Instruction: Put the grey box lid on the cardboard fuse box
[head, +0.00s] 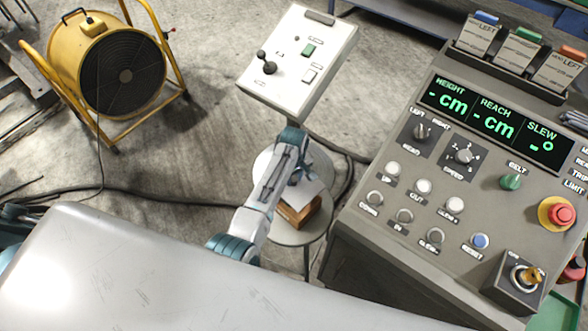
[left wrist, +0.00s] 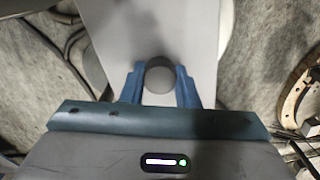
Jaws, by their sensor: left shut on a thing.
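The grey box lid (head: 300,193) is a pale flat plate that shows partly behind my left arm in the head view. In the left wrist view the lid (left wrist: 180,35) fills the upper middle and has a round grey knob (left wrist: 159,78). The cardboard fuse box (head: 302,213) is brown and stands directly under the lid on a round stool; the lid hides its top. I cannot tell whether lid and box touch. My left gripper (left wrist: 160,88) is shut on the lid's knob, one blue finger on each side. My right gripper is not in view.
The round grey stool (head: 290,236) stands between a white control box (head: 300,60) with a joystick and a large grey console (head: 400,255). A yellow fan (head: 115,65) stands at the upper left. Cables (head: 150,192) lie on the concrete floor.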

